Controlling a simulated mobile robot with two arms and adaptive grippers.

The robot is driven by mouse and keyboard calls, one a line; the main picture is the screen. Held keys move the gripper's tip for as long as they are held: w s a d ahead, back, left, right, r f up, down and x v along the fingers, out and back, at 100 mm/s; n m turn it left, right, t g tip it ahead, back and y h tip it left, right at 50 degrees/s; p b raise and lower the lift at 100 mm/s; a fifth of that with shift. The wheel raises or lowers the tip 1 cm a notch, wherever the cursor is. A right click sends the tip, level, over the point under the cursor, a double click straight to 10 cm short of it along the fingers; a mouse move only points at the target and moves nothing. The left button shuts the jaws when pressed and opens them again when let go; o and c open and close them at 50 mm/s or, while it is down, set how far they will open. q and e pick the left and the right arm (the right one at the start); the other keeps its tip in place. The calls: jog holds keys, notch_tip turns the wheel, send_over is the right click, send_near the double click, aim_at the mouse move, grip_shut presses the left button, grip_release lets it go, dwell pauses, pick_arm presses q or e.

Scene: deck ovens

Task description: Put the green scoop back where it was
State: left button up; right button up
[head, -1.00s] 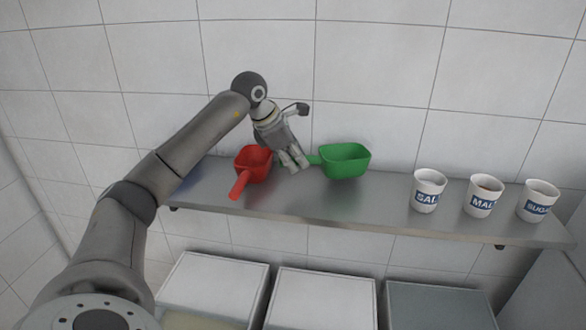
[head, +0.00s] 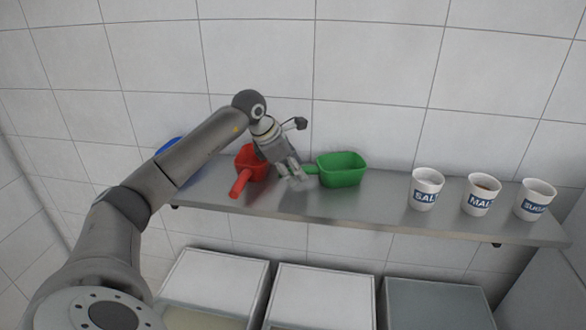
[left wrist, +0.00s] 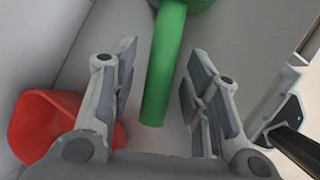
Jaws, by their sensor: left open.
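The green scoop (head: 342,170) stands on the metal shelf (head: 400,207), its handle pointing left. My left gripper (head: 294,178) is at the end of that handle, just above the shelf and right of the red scoop. In the left wrist view the green handle (left wrist: 163,75) runs between the two open fingers (left wrist: 158,105), with a gap on both sides; the bowl is mostly cut off at the top. My right gripper is in neither view.
A red scoop (head: 250,165) lies close on the left of my gripper. A blue thing (head: 168,150) is partly hidden behind my arm. Three labelled cups, SAL (head: 425,190), MAL (head: 480,195) and SUGA (head: 535,200), stand to the right. Lidded bins (head: 325,297) are below.

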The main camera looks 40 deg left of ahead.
pick_arm(q)
jog(key=shift+r, duration=0.1)
jog(key=shift+s+a+r, duration=0.1)
jog(key=shift+s+r, duration=0.1)
jog(key=shift+r, duration=0.1)
jog(key=b+v, duration=0.2)
jog(key=v, duration=0.9)
jog(key=shift+s, duration=0.1)
dwell(0.8)
